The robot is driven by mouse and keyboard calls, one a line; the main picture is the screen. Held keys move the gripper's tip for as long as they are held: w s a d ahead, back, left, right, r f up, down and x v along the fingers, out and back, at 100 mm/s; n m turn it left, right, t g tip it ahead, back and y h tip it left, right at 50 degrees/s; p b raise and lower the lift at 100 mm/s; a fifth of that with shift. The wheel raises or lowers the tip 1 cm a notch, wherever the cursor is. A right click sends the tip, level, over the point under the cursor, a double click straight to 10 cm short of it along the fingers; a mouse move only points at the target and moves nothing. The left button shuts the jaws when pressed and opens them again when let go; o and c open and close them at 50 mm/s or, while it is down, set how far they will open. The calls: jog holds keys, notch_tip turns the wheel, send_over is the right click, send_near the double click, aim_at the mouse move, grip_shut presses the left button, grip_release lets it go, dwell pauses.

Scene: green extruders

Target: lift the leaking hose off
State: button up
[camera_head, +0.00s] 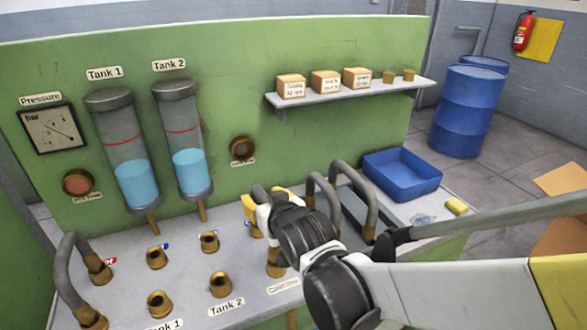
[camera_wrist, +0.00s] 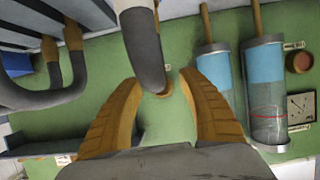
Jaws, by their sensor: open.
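My gripper (camera_head: 268,199) is open above the table, its yellow fingers spread. In the wrist view, a thick grey hose (camera_wrist: 142,48) reaches down between the open fingers (camera_wrist: 160,108); the fingers look apart from it. In the head view, a grey bend of this hose (camera_head: 258,191) shows by the fingers, and a brass fitting (camera_head: 276,267) stands below my gripper. Most of that hose is hidden by my gripper. Another grey hose (camera_head: 69,270) arches between brass fittings at the left. More grey hoses (camera_head: 340,170) stand right of my gripper. I cannot tell which hose leaks.
Several open brass ports (camera_head: 220,284) stand on the grey table. Two tanks (camera_head: 122,150) hang on the green panel (camera_head: 225,90). A shelf (camera_head: 350,95) holds small boxes. A blue bin (camera_head: 402,174) and a yellow sponge (camera_head: 457,206) are at the right. Blue barrels (camera_head: 466,110) stand behind.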

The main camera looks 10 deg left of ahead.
jog(key=b+x, duration=0.1)
jog(key=x, duration=0.1)
jog(key=b+x, duration=0.1)
jog(key=x, duration=0.1)
jog(key=shift+w+d+f, duration=0.1)
jog(key=shift+d+f, duration=0.05)
jog(key=shift+f, duration=0.15)
jog(key=shift+w+a, duration=0.25)
jog(key=shift+w, duration=0.1)
jog(key=shift+s, duration=0.1)
grip_shut()
